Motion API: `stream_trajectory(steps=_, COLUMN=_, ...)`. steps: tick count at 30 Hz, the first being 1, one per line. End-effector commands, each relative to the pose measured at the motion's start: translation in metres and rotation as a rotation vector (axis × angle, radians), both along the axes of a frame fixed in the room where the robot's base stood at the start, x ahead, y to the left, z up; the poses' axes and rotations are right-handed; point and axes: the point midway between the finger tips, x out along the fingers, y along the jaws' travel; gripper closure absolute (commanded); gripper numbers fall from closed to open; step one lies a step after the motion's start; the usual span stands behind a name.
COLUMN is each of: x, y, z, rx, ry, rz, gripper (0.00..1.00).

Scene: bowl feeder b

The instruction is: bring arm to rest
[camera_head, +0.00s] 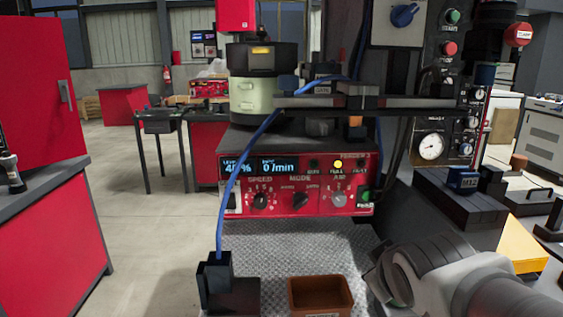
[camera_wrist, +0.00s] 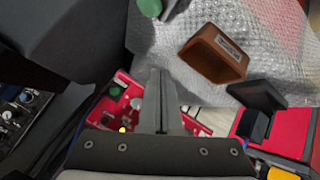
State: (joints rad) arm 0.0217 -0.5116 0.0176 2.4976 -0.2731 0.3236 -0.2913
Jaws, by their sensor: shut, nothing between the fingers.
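My arm (camera_head: 440,275) reaches in from the lower right in the head view, low over the right side of the metal worktop. My gripper's fingers are not clearly visible there. In the wrist view my gripper (camera_wrist: 161,75) is shut, its two grey fingers together with nothing between them. The fingers stand apart from the brown bin (camera_wrist: 198,64), which lies to their right in that view. The brown bin also shows in the head view (camera_head: 320,310), at the front edge of the worktop, left of my arm.
A red control panel (camera_head: 285,205) with knobs and display stands behind the worktop (camera_head: 290,250), below the bowl feeder (camera_head: 258,95). A black holder (camera_head: 213,280) with a blue cable (camera_head: 225,200) stands front left. A gauge panel (camera_head: 450,120) rises at right. The worktop's middle is clear.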

Motion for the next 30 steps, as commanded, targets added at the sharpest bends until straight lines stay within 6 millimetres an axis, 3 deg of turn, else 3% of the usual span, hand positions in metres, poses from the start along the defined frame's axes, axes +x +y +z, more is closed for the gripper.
stream_trajectory(steps=5, x=-0.060, y=0.003, z=-0.006, rx=0.224, ry=0.147, rz=-0.214, gripper=1.00)
stream_trajectory(steps=10, x=-0.118, y=0.021, z=-0.012, rx=0.418, ry=0.303, rz=-0.372, gripper=1.00)
stream_trajectory(steps=11, x=-0.123, y=0.023, z=-0.003, rx=0.434, ry=0.320, rz=-0.386, gripper=1.00)
stream_trajectory(steps=12, x=-0.120, y=0.022, z=0.014, rx=0.426, ry=0.317, rz=-0.382, gripper=1.00)
stream_trajectory(steps=30, x=-0.119, y=0.021, z=0.163, rx=0.418, ry=0.316, rz=-0.378, gripper=1.00)
